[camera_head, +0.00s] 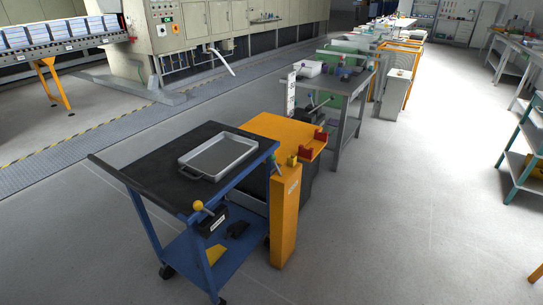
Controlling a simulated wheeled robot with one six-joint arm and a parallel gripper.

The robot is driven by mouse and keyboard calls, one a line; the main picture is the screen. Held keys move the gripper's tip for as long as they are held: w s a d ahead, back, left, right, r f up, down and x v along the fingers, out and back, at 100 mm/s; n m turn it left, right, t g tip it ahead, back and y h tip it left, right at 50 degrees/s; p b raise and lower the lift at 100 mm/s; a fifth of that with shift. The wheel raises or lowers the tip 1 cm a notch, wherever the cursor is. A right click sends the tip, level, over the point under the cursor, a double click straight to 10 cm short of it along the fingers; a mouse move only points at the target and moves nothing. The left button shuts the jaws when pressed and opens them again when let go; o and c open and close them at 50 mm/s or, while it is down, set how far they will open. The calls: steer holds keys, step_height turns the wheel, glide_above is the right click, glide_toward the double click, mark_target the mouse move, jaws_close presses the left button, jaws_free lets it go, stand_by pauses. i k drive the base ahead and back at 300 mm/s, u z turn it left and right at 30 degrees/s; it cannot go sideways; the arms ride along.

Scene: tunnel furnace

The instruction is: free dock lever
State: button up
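A blue cart (196,262) with a dark top stands in the lower middle of the camera_head view. A small lever with a yellow ball knob (198,205) sits at its near corner, by a black label plate (213,221). The cart stands right against an orange dock stand (284,222). A small teal lever-like part (275,162) shows where the cart and stand meet; I cannot tell which lever is the dock's or whether either is latched. My gripper is not in view.
An empty metal tray (217,156) lies on the cart top. A grey workbench (345,80) stands behind. The floor (420,210) at right is open; a shelf rack (525,150) borders it.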

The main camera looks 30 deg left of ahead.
mark_target(273, 158)
steer(key=u, duration=0.6)
steer(key=i, duration=0.55)
steer(key=u, duration=0.8)
steer(key=i, duration=1.3)
steer(key=z, duration=0.75)
